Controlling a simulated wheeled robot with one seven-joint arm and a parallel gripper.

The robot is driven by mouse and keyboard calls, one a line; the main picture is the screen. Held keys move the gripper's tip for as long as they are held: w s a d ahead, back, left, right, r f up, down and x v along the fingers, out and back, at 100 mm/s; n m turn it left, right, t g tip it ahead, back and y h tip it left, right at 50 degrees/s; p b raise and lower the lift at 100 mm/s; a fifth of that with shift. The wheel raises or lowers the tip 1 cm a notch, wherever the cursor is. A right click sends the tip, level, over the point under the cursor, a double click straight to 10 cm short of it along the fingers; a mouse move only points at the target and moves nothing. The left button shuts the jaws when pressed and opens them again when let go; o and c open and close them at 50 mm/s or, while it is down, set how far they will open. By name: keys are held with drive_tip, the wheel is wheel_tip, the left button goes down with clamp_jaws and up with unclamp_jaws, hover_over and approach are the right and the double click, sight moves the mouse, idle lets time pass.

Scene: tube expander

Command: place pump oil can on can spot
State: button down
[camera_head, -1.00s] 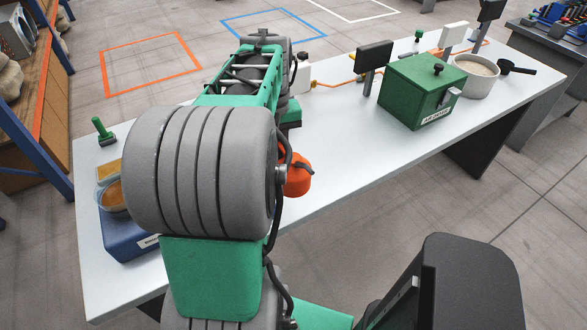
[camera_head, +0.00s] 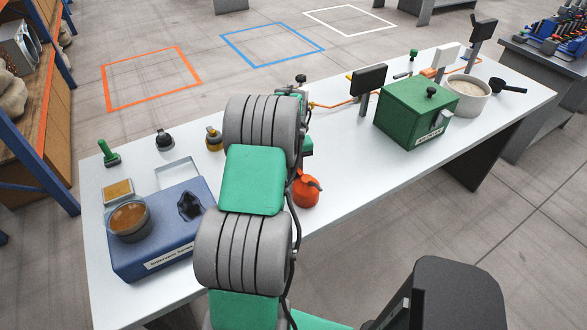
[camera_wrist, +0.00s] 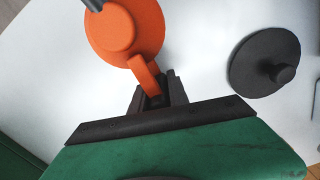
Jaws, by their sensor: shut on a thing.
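The pump oil can is orange and round with a dark spout; it shows just right of my arm in the head view (camera_head: 306,190) and at the top of the wrist view (camera_wrist: 122,30). My gripper (camera_wrist: 156,90) is shut on the can's orange handle, seen in the wrist view. My arm hides the gripper in the head view. The can is over the white table, but I cannot tell whether it touches it. I cannot make out a marked can spot for certain.
A dark disc with a knob (camera_wrist: 263,62) lies right of the can in the wrist view. A blue unit (camera_head: 150,235) with a cup (camera_head: 129,218) stands left of my arm. A green box (camera_head: 415,112) and white pot (camera_head: 467,95) stand right. Table between can and box is clear.

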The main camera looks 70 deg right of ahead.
drive_tip(key=c, duration=1.3)
unclamp_jaws()
drive_tip(key=shift+o, duration=0.2)
wheel_tip(320, 180, up, 12)
drive_tip(key=b, duration=0.3)
drive_tip(key=shift+w+d, duration=0.1)
drive_tip(key=shift+d, duration=0.05)
drive_tip(key=shift+w+r, duration=0.15)
drive_tip(key=shift+w, duration=0.05)
drive_tip(key=w+a+r+n+t+h, duration=0.1)
drive_tip(key=w+a+r+n, duration=0.15)
drive_tip(key=w+a, duration=0.75)
drive_tip(key=w+a+r+n+h, duration=0.1)
drive_tip(key=w+a+r+n, duration=0.15)
drive_tip(key=w+a, duration=0.75)
drive_tip(key=w+a+n+t, duration=0.2)
drive_tip(key=w+a+n, duration=0.1)
drive_tip(key=a, duration=1.6)
drive_tip(key=s+a+f+n+t+y, duration=0.1)
drive_tip(key=s+a+f+n, duration=0.1)
drive_tip(key=a, duration=1.1)
drive_tip(key=s+n, duration=0.1)
drive_tip(key=s, duration=0.1)
drive_tip(key=shift+s+a+n+y, duration=0.3)
drive_tip(key=shift+s, duration=0.1)
